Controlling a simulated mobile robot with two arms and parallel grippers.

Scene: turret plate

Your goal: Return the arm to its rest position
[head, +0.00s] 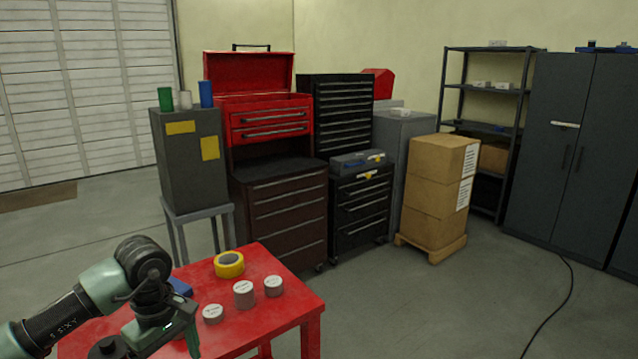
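My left arm comes in from the lower left, with its elbow raised and its wrist bent down over the red table (285,315). My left gripper (192,340) hangs low at the table's left part, near the bottom edge of the view. Its fingers are dark and small here, and I cannot tell whether they are open or shut. My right arm and gripper are not in view.
On the table stand a yellow tape roll (229,264), several grey cans, one of them here (244,294), and a blue item (180,287) partly hidden by my arm. Tool chests (285,215) and stacked boxes (437,190) stand behind. The floor at right is clear except for a black cable (560,310).

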